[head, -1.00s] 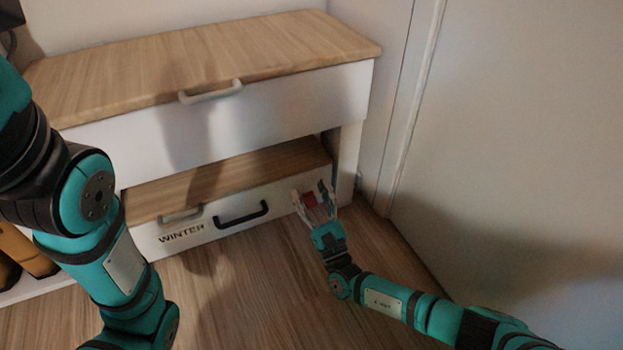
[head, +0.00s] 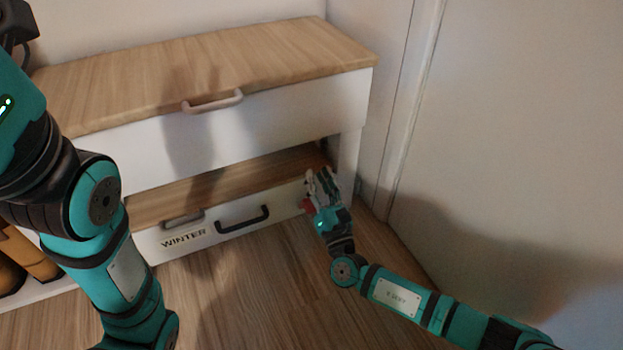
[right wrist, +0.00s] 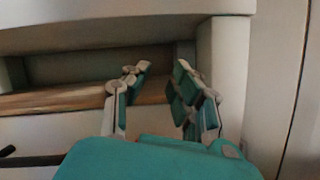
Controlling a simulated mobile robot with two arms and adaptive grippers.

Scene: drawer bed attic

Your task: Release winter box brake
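The winter box (head: 285,205) is a low white box with a wood top and the word WINTER on its front, under the upper drawer. A small red part (head: 307,205), which looks like the brake, shows at the right end of its front, partly covered by my right gripper (head: 322,178). That gripper is beside the red part, its fingers pointing up and toward the box.
A white upper drawer (head: 270,115) with a grey handle (head: 212,102) and wood top overhangs the box. A black handle (head: 243,220) is on the box front. A wall (head: 500,130) stands close at the right. Wood floor (head: 260,290) is clear in front.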

